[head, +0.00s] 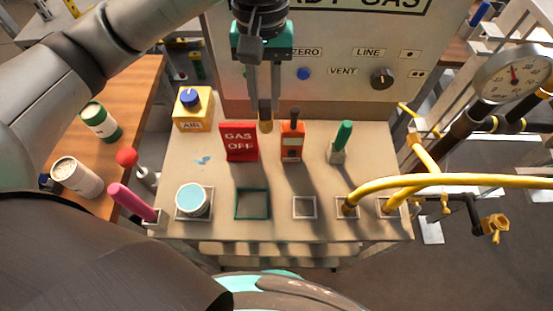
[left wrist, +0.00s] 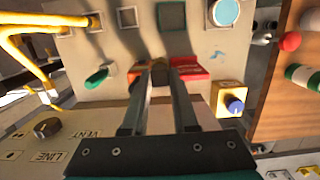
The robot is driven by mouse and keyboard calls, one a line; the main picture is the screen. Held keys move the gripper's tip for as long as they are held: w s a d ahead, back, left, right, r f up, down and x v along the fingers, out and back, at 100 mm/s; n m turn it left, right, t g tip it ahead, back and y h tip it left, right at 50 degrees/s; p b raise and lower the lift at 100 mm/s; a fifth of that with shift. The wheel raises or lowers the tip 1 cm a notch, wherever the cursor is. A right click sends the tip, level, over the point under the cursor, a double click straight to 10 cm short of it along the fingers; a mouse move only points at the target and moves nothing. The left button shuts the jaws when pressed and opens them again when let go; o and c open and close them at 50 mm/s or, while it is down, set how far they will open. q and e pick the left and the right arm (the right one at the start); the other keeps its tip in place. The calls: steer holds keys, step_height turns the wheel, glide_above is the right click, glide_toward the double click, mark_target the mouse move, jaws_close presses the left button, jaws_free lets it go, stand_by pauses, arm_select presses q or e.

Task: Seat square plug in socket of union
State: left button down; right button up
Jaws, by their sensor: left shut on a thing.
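My left gripper (head: 265,108) reaches down over the bench from the top of the head view. It is shut on a small brass-coloured piece (head: 266,121), perhaps the square plug, held between the fingertips. In the left wrist view the fingers (left wrist: 160,75) come together at the piece, whose shape is too small to tell. A brass fitting (head: 495,224) on a dark pipe stands at the right, apart from the gripper; I cannot tell whether it is the union, and no socket shows clearly. My right gripper is not in view.
Yellow hoses (head: 440,181) cross the right side beside a pressure gauge (head: 514,74). A yellow AIR box (head: 193,109) stands left.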

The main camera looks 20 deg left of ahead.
arm_select(q)
step_height(320, 180, down, 19)
steer(key=b, duration=0.4)
steer(key=shift+r, duration=0.15)
steer(key=shift+f, duration=0.2)
steer(key=c, duration=0.7)
jaws_free()
